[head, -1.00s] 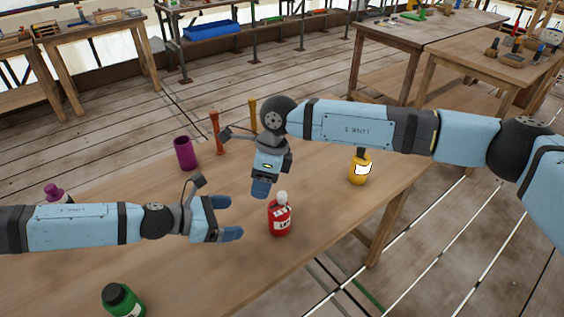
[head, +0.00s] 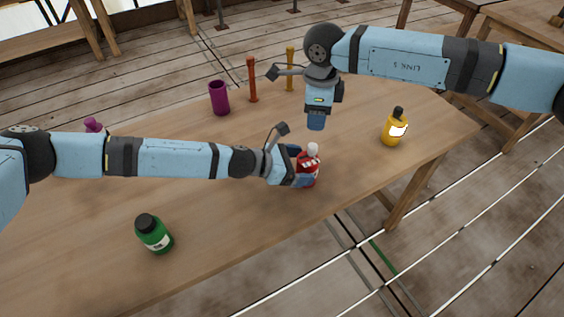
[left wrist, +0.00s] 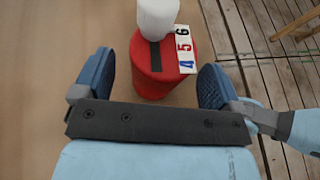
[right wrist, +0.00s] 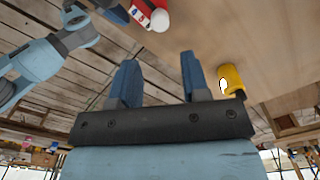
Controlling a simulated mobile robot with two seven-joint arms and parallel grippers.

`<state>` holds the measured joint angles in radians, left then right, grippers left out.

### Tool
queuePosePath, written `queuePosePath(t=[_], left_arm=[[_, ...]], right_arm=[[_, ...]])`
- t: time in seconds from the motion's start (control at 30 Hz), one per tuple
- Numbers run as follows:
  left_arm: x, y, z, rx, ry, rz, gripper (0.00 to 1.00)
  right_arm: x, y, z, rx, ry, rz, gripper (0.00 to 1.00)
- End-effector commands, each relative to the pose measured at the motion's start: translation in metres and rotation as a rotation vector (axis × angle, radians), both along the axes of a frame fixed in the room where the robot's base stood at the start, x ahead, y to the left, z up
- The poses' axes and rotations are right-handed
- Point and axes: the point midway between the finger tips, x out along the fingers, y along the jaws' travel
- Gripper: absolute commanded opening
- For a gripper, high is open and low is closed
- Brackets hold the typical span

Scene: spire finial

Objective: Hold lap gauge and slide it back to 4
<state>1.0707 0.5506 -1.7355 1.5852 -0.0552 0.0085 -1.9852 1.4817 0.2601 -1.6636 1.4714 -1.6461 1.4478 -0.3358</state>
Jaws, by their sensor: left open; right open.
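The lap gauge appears to be the red cylinder (head: 310,176) with a white knob on top, standing on the table. In the left wrist view the red cylinder (left wrist: 148,82) has a black bar on its top and a white strip reading 4, 5, 6. My left gripper (head: 298,166) is open beside it, with its fingers to either side of its near part; gaps show between the red body and both fingers. My right gripper (head: 316,124) is open and empty, pointing down above the table behind the red cylinder. The red body also shows in the right wrist view (right wrist: 143,8).
A yellow bottle (head: 391,131) stands to the right and a green bottle (head: 154,237) at the front left. A purple cup (head: 219,99), an orange post (head: 252,80) and a yellow post (head: 289,69) stand at the back. The wooden table (head: 235,215) has free room around them.

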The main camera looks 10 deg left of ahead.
Motion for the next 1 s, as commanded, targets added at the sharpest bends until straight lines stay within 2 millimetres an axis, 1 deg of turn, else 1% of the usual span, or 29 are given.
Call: queuePosePath(t=[0.03,0.1,0.2,0.53,0.57,0.6,0.67,0.7,0.77,0.8,0.83,0.87,0.9,1.0], left_arm=[[0.002,-0.006,-0.003,0.0,0.001,0.0,0.91],[0.005,-0.012,-0.006,-0.001,0.002,0.0,0.91],[0.007,-0.017,-0.008,0.0,0.001,0.0,0.91],[0.008,-0.019,-0.009,0.0,0.001,0.0,0.91],[0.008,-0.019,-0.009,0.0,0.001,0.0,0.84],[0.008,-0.019,-0.009,0.0,0.001,0.0,0.75],[0.008,-0.019,-0.009,0.0,0.001,0.0,0.61],[0.008,-0.019,-0.009,0.0,0.001,0.0,0.52],[0.008,-0.019,-0.009,0.0,0.001,0.0,0.38],[0.008,-0.019,-0.009,0.0,0.001,0.0,0.34],[0.008,-0.019,-0.009,0.0,0.001,0.0,0.34],[0.008,-0.019,-0.009,0.0,0.001,0.0,0.34],[0.008,-0.019,-0.009,0.0,0.001,0.0,0.34],[0.008,-0.019,-0.009,0.0,0.001,0.0,0.34]], right_arm=[[0.0,0.0,0.0,0.0,0.0,0.0,0.43],[0.0,0.0,0.0,0.0,0.0,0.0,0.43],[0.0,0.0,0.0,0.0,0.0,0.0,0.43],[0.0,0.0,0.0,0.001,0.0,0.0,0.43],[0.0,0.0,0.0,0.001,0.0,0.0,0.43],[0.0,0.0,0.0,0.001,0.0,0.0,0.43],[0.0,0.0,0.0,0.001,0.0,0.0,0.43],[0.0,0.0,0.0,0.001,0.0,0.0,0.43],[0.0,0.0,0.0,0.001,0.0,0.0,0.43],[0.0,0.0,0.0,0.001,0.0,0.0,0.43],[0.0,0.0,0.0,0.001,0.0,0.0,0.38],[0.0,0.0,0.0,0.001,0.001,0.0,0.31],[0.0,0.0,0.0,0.005,0.004,0.002,0.22],[0.0,0.0,-0.002,0.041,0.029,0.019,0.0]])
